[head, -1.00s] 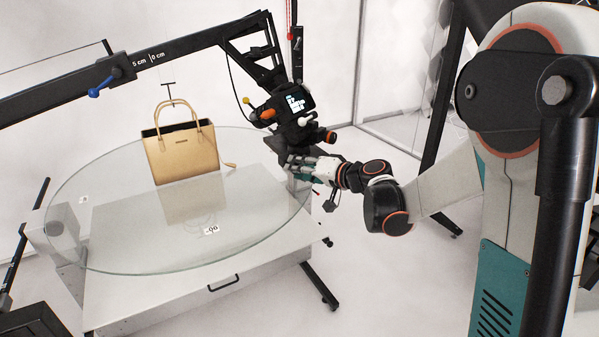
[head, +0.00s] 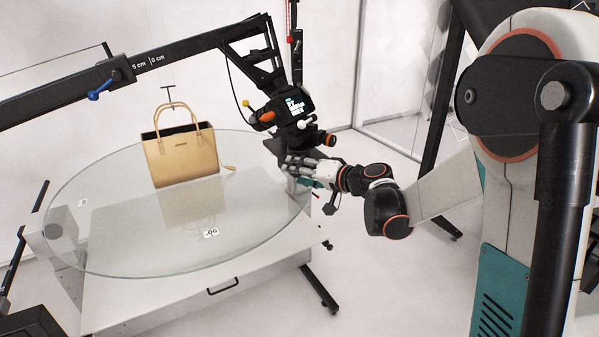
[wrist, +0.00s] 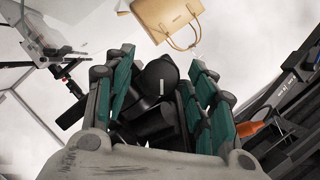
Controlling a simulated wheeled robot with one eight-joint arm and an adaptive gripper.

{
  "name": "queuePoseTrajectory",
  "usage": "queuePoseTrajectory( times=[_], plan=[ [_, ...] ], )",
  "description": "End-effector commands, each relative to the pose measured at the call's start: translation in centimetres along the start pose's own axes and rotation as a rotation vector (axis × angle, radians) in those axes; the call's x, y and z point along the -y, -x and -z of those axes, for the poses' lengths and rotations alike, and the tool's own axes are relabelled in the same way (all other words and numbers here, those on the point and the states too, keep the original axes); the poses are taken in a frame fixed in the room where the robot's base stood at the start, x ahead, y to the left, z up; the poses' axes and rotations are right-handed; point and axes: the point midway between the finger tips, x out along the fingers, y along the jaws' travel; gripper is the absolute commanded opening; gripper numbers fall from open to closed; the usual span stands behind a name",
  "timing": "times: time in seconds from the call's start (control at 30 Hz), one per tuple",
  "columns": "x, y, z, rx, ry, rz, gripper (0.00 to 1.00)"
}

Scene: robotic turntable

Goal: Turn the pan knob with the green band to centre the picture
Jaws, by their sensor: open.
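The black camera head (head: 292,108) hangs from a boom beside the glass turntable, with its small screen lit. My gripper (head: 290,168) is just below it, its fingers pointing left. In the wrist view my gripper (wrist: 162,88) is open, with teal-padded fingers on both sides of a round black part with a white mark (wrist: 160,82). I cannot tell whether the fingers touch it. I cannot make out a green band, so I cannot confirm this is the pan knob. A tan handbag (head: 184,157) stands upright on the turntable.
The glass turntable (head: 110,240) fills the left of the head view. An orange knob (head: 267,117), a yellow knob (head: 248,104) and a white knob (head: 305,123) stick out of the camera head near my gripper. The floor right of the turntable is mostly open.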

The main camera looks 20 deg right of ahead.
Motion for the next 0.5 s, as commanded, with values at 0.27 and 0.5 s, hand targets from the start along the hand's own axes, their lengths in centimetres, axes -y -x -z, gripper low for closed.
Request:
queuePoseTrajectory(
  times=[0.27,0.5],
  plan=[
    [-0.1,3.8,0.1,-0.004,-0.002,-0.002,0.51],
    [-0.1,8.6,0.0,-0.002,-0.001,-0.002,0.51]
  ],
)
